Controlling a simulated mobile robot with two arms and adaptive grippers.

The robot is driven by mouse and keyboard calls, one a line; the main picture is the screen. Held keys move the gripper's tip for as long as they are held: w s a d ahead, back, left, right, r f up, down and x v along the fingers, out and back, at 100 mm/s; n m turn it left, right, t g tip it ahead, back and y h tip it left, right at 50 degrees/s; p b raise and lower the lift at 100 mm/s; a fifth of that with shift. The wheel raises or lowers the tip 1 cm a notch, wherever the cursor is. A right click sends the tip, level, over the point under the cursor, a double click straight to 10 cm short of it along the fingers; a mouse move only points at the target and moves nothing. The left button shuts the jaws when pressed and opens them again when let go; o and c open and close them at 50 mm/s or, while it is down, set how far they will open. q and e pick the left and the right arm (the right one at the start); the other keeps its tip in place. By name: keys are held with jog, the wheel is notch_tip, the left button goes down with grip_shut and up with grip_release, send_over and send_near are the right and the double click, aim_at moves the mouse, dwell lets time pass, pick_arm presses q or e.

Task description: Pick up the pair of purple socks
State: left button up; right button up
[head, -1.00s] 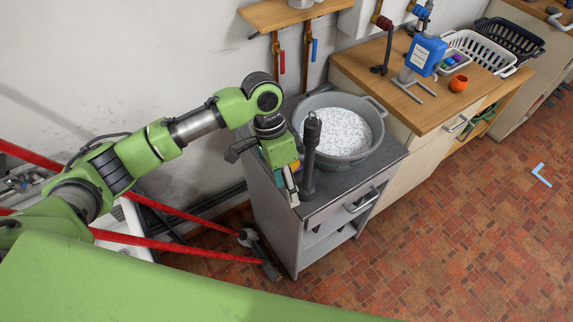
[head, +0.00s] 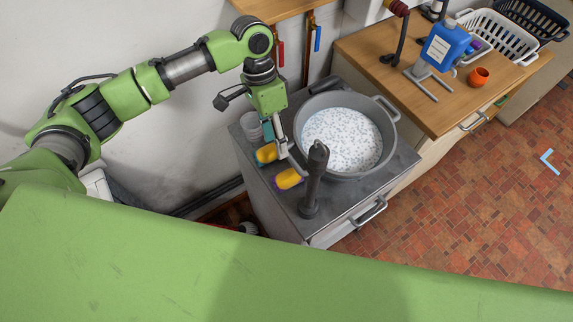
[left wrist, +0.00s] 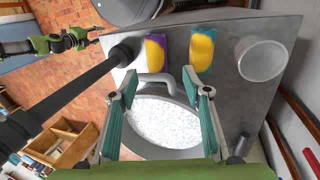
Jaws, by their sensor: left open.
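Small blue and purple bundles (head: 474,46) sit by the white basket at the upper right of the head view. They are partly hidden behind the blue bottle, and I cannot tell whether they are the purple socks. My left gripper (head: 287,147) is over the near left rim of the grey tub (head: 389,117). In the left wrist view (left wrist: 160,76) its fingers are apart and empty, with a tub handle (left wrist: 155,78) showing between them. Far from the bundles, a green arm end, likely my right gripper (left wrist: 84,36), shows small at the upper left of that view.
Two yellow sponges, one purple-backed (head: 289,179) and one teal-backed (head: 266,154), lie beside the tub. A dark upright post (head: 313,185) stands close to my left gripper.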

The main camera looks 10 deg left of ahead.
aim_at(282, 174)
pick_arm(q)
jog(key=x, duration=0.3)
jog(key=s+p+x, duration=0.1)
jog(key=x, duration=0.2)
jog(key=shift+s+d+f, duration=0.15)
jog(key=shift+d+f, duration=0.1)
jog(key=shift+f, duration=0.3)
jog(key=p+x, duration=0.2)
jog(key=x, duration=0.2)
jog(key=shift+d+f+p, duration=0.1)
jog(key=shift+p, duration=0.25)
jog(key=shift+f, duration=0.5)
jog(key=c, duration=0.7)
jog(key=shift+c, duration=0.2)
pick_arm(e)
jog(key=s+r, duration=0.1)
jog(key=r, duration=0.1)
jog(key=s+r, duration=0.1)
jog(key=r, duration=0.1)
jog(key=shift+s+d, duration=0.2)
jog(key=shift+s, duration=0.15)
